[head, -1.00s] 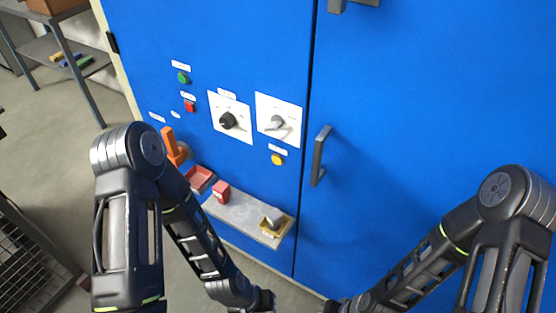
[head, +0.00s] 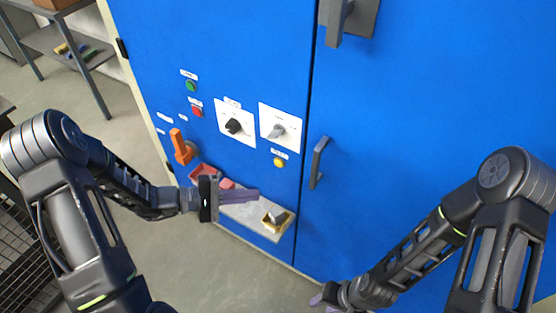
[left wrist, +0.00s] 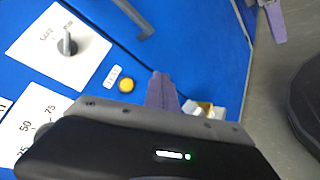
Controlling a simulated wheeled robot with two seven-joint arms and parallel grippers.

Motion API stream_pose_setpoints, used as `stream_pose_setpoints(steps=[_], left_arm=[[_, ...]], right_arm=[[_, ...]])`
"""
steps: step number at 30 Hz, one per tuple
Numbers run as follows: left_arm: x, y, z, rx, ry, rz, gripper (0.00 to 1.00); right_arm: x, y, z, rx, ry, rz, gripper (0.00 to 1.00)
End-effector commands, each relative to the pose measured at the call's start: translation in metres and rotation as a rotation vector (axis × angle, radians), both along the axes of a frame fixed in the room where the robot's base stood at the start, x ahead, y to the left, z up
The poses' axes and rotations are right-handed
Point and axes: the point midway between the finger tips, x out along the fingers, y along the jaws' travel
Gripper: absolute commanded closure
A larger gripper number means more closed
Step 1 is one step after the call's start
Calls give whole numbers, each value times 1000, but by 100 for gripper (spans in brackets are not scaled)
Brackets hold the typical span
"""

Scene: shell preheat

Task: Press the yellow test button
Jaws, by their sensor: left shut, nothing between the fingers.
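The yellow button (head: 279,162) is on the blue cabinet's left door, below the right-hand white dial plate. In the left wrist view the yellow button (left wrist: 127,85) shows just left of my left gripper's fingers (left wrist: 161,92). My left gripper (head: 240,196) is shut and empty, in front of the small shelf, to the left of and below the button in the head view, apart from it. My right gripper (head: 324,296) is low in front of the right door; only part of its fingers shows, so its opening is unclear.
A black-knob dial (head: 234,127) and a grey-knob dial (head: 277,131) sit above the button. Green (head: 191,86) and red (head: 197,111) buttons and an orange handle (head: 181,147) are further left. A grey shelf (head: 245,213) bears a small yellow tray (head: 270,226). A door handle (head: 318,162) stands out right of the button.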

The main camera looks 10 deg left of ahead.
Motion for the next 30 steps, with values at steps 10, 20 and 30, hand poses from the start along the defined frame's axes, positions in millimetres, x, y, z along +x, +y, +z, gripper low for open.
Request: stream_pose_setpoints(steps=[10, 20, 30], left_arm=[[1, 0, 0, -1, -1, 1, 100], [18, -8, 0, 0, -1, -2, 100], [60, -25, -2, -1, -1, -2, 100]], right_arm=[[0, 0, 0, 0, 0, 0, 64], [0, 0, -1, 0, 0, 0, 64], [0, 0, -5, 1, -1, 1, 64]])
